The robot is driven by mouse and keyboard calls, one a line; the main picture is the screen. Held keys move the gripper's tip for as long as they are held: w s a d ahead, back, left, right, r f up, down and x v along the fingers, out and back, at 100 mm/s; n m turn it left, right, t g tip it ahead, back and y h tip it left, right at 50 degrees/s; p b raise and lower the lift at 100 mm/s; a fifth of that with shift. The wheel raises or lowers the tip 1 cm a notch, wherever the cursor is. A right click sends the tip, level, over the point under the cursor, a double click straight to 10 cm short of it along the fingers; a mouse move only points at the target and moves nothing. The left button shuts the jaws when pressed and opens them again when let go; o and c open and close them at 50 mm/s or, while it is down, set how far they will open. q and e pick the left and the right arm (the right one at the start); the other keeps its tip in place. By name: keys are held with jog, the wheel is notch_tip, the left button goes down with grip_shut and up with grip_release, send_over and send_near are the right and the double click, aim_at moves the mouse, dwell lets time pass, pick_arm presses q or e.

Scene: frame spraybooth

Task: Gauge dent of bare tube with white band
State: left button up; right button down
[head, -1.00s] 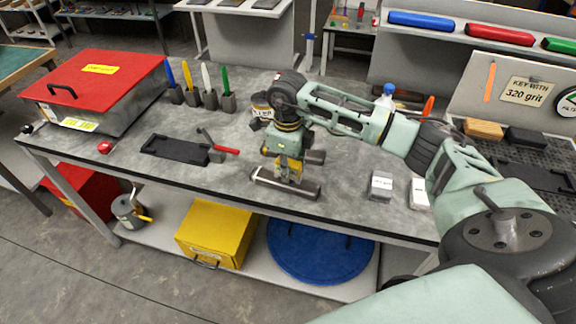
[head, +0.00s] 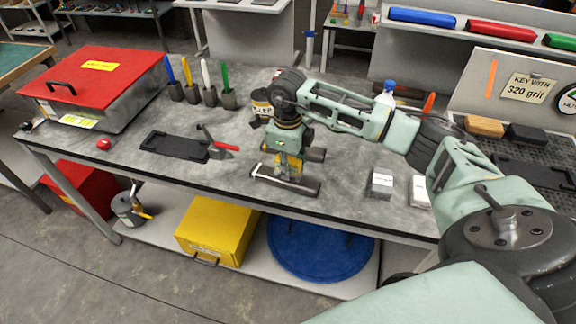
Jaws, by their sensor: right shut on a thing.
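I cannot make out a white band on either tube. My right gripper (head: 289,172) points down over the front tube, shut on a small yellow and grey thing (head: 293,166) that is mostly hidden between its fingers. Whether that thing touches the tube is too small to tell. My left gripper is not in view.
Colored markers (head: 207,80) stand behind, beside a red-lidded box (head: 95,72). Bench is clear around the front tube's ends.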

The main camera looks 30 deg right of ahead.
jog(key=shift+f+b, duration=0.55)
jog(key=shift+f, duration=0.05)
jog(key=c, duration=1.4)
grip_release()
jog(key=shift+c, duration=0.2)
jog(key=shift+r, duration=0.15)
notch_tip(320, 180, up, 12)
jog(key=shift+f, duration=0.1)
